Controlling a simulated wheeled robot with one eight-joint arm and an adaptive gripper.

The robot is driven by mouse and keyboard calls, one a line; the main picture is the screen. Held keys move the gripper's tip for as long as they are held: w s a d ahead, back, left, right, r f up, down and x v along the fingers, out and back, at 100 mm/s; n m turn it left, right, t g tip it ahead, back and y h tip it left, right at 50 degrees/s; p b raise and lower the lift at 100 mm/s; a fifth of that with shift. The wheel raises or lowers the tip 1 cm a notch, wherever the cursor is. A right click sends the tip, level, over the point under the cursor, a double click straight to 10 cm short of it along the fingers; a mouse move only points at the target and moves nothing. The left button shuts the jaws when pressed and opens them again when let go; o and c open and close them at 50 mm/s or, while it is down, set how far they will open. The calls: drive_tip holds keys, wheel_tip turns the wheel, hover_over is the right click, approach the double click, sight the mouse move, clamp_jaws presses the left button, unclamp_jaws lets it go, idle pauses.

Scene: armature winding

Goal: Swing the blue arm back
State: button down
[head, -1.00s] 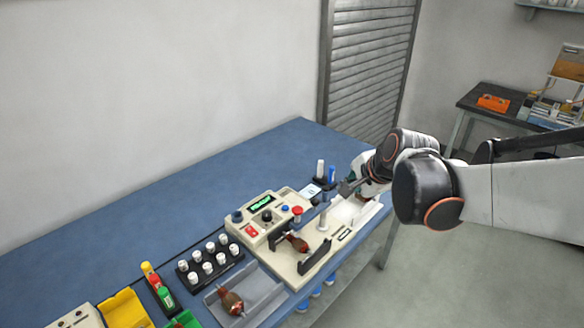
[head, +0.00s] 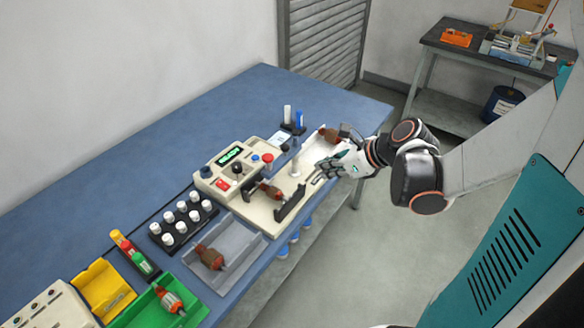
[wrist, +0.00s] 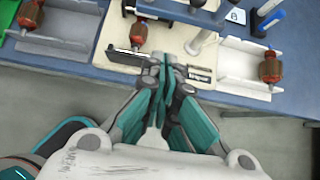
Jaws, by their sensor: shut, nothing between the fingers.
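The cream winding machine (head: 262,212) stands at the bench's front edge, with a red-brown armature (head: 268,190) between its dark brackets. A pale upright post (head: 295,166) stands right of that armature; it also shows in the wrist view (wrist: 202,38). I cannot clearly pick out a blue arm on the machine. My gripper (head: 317,173) is shut and empty, just right of the post in the head view. In the wrist view my fingertips (wrist: 163,64) are together near the machine's front edge, between the dark front bracket (wrist: 126,57) and a small label plate (wrist: 200,73).
A white tray (wrist: 238,66) with another armature (wrist: 268,66) lies right of the machine. A grey tray (head: 238,240), green bin (head: 150,312), yellow bin (head: 103,288) and spool rack (head: 183,222) stand left. The back of the bench is clear.

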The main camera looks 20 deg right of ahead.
drive_tip(key=b+x, duration=0.1)
drive_tip(key=x, duration=0.3)
drive_tip(key=b+x, duration=0.2)
drive_tip(key=x, duration=0.2)
drive_tip(key=w+r+b+x, duration=0.1)
drive_tip(key=x, duration=0.2)
drive_tip(key=shift+w+a+f, duration=0.15)
drive_tip(key=shift+w+a, duration=0.1)
drive_tip(key=shift+a, duration=0.35)
drive_tip(key=shift+w+a, duration=0.45)
drive_tip(key=shift+w, duration=0.2)
drive_tip(key=shift+b, duration=0.3)
